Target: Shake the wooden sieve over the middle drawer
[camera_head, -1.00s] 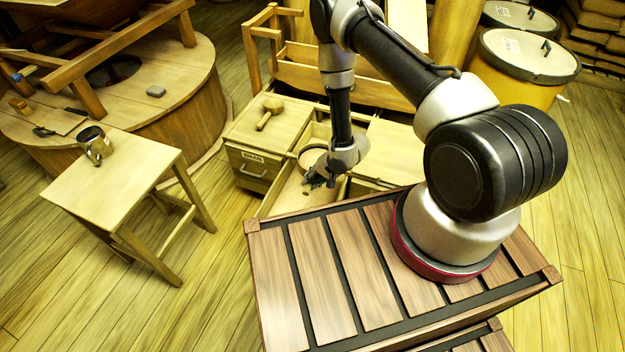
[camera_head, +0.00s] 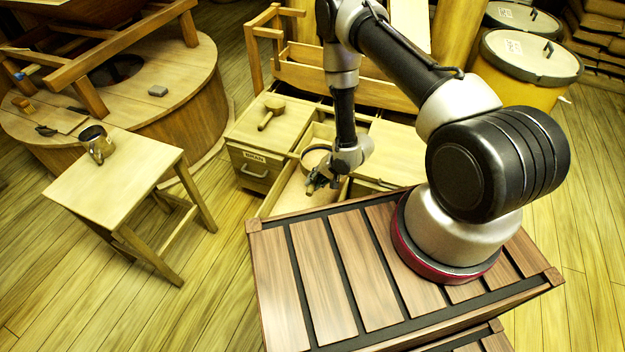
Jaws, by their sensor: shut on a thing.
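The wooden sieve (camera_head: 313,157) is a round, light-rimmed hoop over the open middle drawer (camera_head: 284,197) of the wooden chest. The arm and gripper hide part of it. My gripper (camera_head: 311,186) is at the sieve's near side, low over the drawer, and is shut on the sieve. The fingertips are small and dark here, so the exact grip is hard to make out. The drawer is pulled out toward my base, and its inside shows only partly.
A closed drawer labelled BRAN (camera_head: 255,168) is left of the open one. A wooden mallet (camera_head: 271,112) lies on the chest top. Lidded yellow bins (camera_head: 530,60) stand back right. Floor is clear between stool and chest.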

